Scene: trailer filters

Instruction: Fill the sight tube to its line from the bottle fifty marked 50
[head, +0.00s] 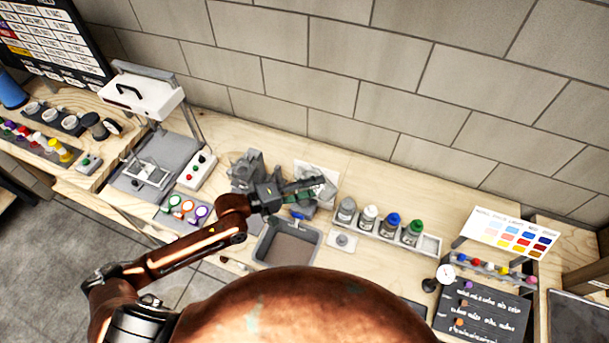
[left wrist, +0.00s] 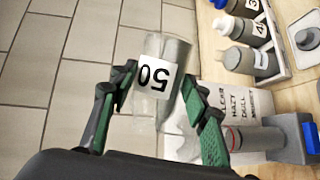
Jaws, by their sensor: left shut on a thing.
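The bottle fifty (left wrist: 150,104) is clear, with a white label reading 50, and sits between the two fingers of my left gripper (left wrist: 158,92) in the left wrist view. The gripper is shut on it. In the head view my left gripper (head: 308,190) is above the bench, behind the grey basin. The sight tube (left wrist: 255,139) is a clear cylinder with a red ring and a grey and blue end piece, apart from the bottle on its right in the wrist view. I cannot make the tube out clearly in the head view. My right gripper is not in view.
A tray (head: 432,246) of several capped bottles stands right of the gripper. A grey basin (head: 262,252) is in front. A card with printed words (left wrist: 215,92) lies near the tube. A press-like stand (head: 140,95) is at left.

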